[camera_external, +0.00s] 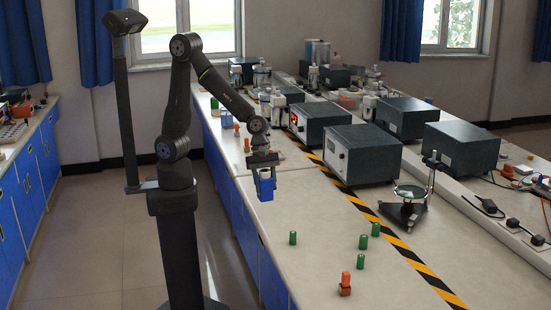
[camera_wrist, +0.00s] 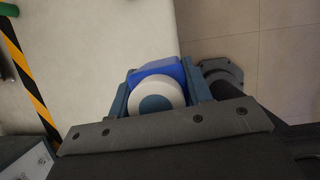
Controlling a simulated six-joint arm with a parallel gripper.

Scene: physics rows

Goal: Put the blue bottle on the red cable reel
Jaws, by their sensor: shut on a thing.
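My gripper (camera_external: 265,171) is shut on the blue bottle (camera_external: 266,189) and holds it upright near the left edge of the bench. In the wrist view the blue bottle (camera_wrist: 155,70), with its white round cap, sits between the two fingers of my gripper (camera_wrist: 158,92). A small orange-red piece (camera_external: 346,278) stands on a darker red-brown piece (camera_external: 344,291) near the front of the bench; they are too small to tell for sure whether either is the red cable reel. My gripper is behind and to the left of them.
Several green cylinders (camera_external: 293,238) stand on the bench. A yellow-black striped line (camera_external: 393,240) runs along it. Grey instrument boxes (camera_external: 361,155) and a stand with a black base (camera_external: 404,213) are to the right.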

